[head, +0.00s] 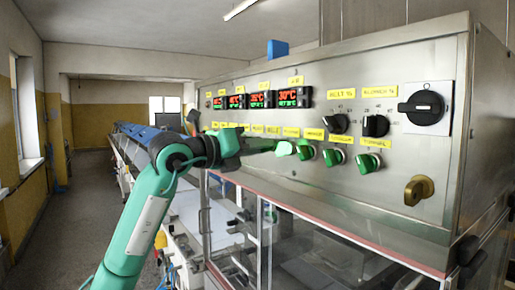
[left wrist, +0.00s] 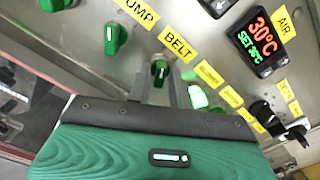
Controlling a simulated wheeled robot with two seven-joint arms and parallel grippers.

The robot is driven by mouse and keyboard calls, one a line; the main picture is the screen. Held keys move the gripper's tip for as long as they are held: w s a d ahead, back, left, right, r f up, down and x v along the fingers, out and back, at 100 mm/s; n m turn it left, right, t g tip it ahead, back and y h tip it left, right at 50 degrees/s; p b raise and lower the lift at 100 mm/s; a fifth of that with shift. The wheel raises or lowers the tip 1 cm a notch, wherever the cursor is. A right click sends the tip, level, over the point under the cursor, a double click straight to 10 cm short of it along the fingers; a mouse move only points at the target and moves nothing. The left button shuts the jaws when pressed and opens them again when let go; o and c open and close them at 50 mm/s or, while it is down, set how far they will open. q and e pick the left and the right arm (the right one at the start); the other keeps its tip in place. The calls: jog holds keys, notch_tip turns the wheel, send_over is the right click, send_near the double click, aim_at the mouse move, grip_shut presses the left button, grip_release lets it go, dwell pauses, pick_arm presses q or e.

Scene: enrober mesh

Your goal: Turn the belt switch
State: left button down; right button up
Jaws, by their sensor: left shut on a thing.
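The belt switch (left wrist: 160,72) is a green knob with a pale line on it, under the yellow BELT label (left wrist: 177,43) in the left wrist view. My left gripper (left wrist: 161,92) has one finger on each side of this knob and is shut on it; the fingers hide part of it. In the head view my left gripper (head: 268,149) reaches the row of green knobs from the left, its tips close to the panel face. My right gripper is in neither view.
Another green knob (left wrist: 115,38) sits beside the belt switch under the PUMP label. A lit green knob (left wrist: 197,97) is close on the other side. Black dials (head: 375,125), a large black switch (head: 422,107) and a brass lock (head: 418,190) are farther right. Clear guard panels (head: 283,240) stand below.

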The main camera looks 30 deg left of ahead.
pick_arm(q)
jog(key=c, duration=1.5)
grip_release()
jog(key=shift+s, duration=0.1)
